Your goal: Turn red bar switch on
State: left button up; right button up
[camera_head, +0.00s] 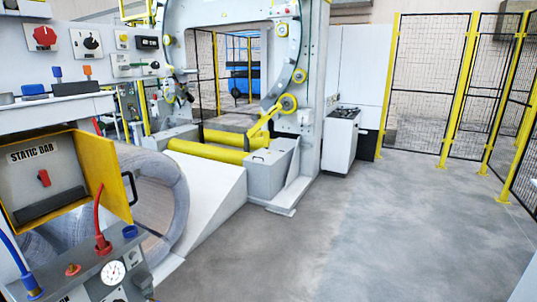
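A red rotary switch (44,37) sits on a square white plate on the grey wall panel at the upper left. Neither of my grippers shows in this view.
A black rotary switch (91,43) is right of the red rotary one. A gauge console (112,272) with hoses stands at the lower left. A large wrapped coil (165,195) lies behind the box. The grey floor (370,220) is clear toward the yellow-post fence (455,90).

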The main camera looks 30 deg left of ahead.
aim_at(43, 176)
jog(key=u, duration=0.15)
jog(key=i, duration=2.2)
jog(key=u, duration=3.8)
jog(key=k, duration=0.35)
jog(key=z, duration=0.15)
